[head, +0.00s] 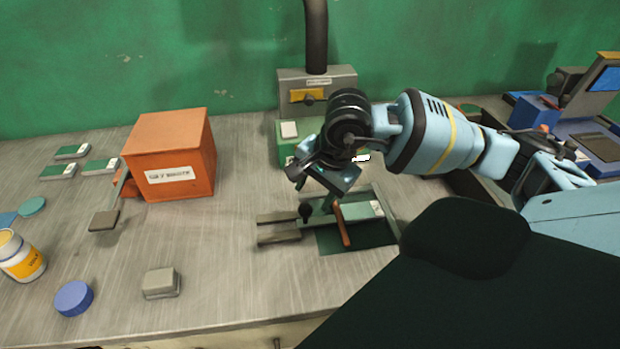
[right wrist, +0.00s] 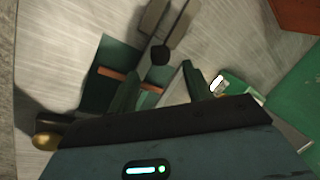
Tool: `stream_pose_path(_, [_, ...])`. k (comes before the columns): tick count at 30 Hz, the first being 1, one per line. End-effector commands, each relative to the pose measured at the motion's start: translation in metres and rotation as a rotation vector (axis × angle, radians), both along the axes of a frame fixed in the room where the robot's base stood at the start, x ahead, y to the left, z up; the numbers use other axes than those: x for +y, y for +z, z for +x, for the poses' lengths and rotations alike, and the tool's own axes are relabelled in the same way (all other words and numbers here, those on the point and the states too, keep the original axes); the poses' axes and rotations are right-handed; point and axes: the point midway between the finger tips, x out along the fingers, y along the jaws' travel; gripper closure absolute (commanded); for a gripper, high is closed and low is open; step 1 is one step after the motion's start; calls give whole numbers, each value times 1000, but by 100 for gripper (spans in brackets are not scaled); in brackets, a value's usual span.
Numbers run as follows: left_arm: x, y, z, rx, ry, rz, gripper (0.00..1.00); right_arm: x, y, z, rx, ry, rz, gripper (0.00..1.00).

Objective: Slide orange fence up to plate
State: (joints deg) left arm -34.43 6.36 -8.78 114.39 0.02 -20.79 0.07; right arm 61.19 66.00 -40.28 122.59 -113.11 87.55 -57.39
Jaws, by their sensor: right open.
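The orange fence (head: 341,226) is a narrow bar lying across the dark green base (head: 325,243) of a small fixture on the bench. It also shows in the right wrist view (right wrist: 112,74), partly hidden behind one of my fingers. A pale green plate with a white label (head: 362,210) lies just right of the fence. My right gripper (head: 320,197) is open above the fixture, close to the fence and a black knob (right wrist: 160,55). Its two dark fingers stand apart in the right wrist view (right wrist: 161,68). I cannot tell whether a finger touches the fence. My left gripper is not in view.
Two grey rails (head: 279,237) reach left from the fixture. A grey press column (head: 317,78) stands behind it. An orange box (head: 170,155), a grey block (head: 161,283), a blue disc (head: 74,298) and a yellow jar (head: 21,256) stand left. The bench between is clear.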

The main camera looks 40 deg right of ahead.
Motion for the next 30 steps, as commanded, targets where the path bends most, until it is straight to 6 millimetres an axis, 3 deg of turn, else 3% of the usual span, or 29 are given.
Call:
stream_pose_path(7, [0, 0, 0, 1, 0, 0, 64, -2, 20, -6, 0, 0, 0, 50])
stream_pose_path(30, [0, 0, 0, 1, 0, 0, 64, -2, 21, -7, 1, 0, 0, 50])
